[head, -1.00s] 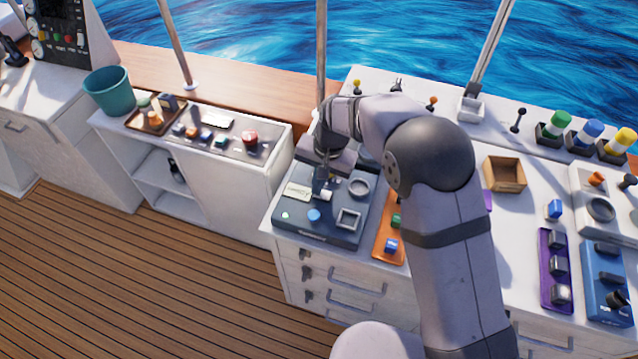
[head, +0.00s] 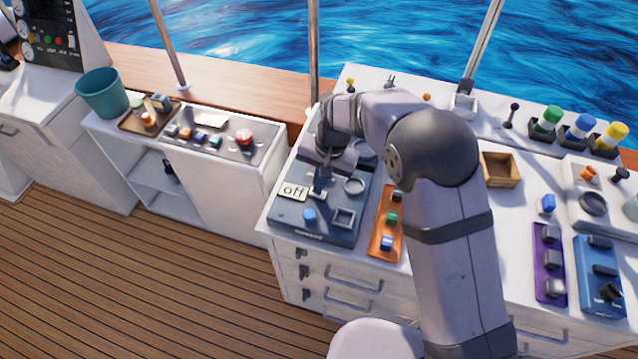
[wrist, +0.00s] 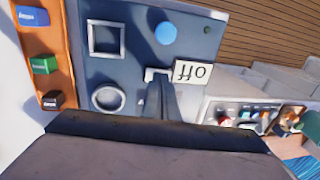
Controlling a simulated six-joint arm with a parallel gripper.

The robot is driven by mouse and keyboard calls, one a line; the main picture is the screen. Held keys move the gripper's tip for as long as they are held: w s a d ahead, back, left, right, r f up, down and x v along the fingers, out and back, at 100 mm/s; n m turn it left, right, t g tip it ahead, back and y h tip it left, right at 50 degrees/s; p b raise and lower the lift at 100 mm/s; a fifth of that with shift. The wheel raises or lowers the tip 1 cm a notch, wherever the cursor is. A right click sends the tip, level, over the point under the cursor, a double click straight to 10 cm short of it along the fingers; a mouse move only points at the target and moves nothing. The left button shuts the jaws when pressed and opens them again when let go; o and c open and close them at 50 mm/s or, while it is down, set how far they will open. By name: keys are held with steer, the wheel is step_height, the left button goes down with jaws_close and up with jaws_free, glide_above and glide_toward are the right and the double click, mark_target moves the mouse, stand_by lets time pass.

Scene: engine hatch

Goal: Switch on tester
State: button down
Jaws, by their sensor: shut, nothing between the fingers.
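The tester appears to be the dark blue-grey panel (head: 290,225) on the left end of the white console. It has a blue button (head: 309,215), a square frame (head: 343,217), a round ring (head: 354,186) and a white card (head: 293,192) reading "off". In the wrist view the card (wrist: 191,72) is upside down. A pale switch-like part (wrist: 155,73) sits beside it, right at my fingertips. My gripper (head: 318,188) is shut and empty, pointing down at the panel. Its fingers (wrist: 161,92) partly hide that part; I cannot tell whether they touch it.
An orange strip (head: 376,247) with coloured switches lies just right of the panel. A wooden box (head: 500,170), a purple strip (head: 549,280) and a blue panel (head: 602,268) are further right. A metal post (head: 314,60) stands behind my gripper.

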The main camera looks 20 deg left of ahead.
steer(key=r+p, duration=0.1)
steer(key=r, duration=0.1)
steer(key=r+p, duration=0.1)
steer(key=shift+d+r+p, duration=0.25)
steer(key=shift+r+p, duration=0.05)
step_height(320, 180, up, 10)
steer(key=d+b, duration=0.1)
steer(key=b, duration=0.2)
steer(key=shift+d+b, duration=0.3)
steer(key=shift+b, duration=0.05)
steer(key=shift+f, duration=0.15)
steer(key=b, duration=0.1)
steer(key=a+b, duration=0.1)
steer(key=b, duration=0.1)
steer(key=shift+a+r, duration=0.2)
steer(key=shift+a, duration=0.05)
steer(key=shift+f, duration=0.1)
steer(key=p, duration=0.5)
glide_toward(323, 194)
steer(key=a+f, duration=0.1)
steer(key=f, duration=0.1)
steer(key=a+f, duration=0.3)
steer(key=shift+f, duration=0.5)
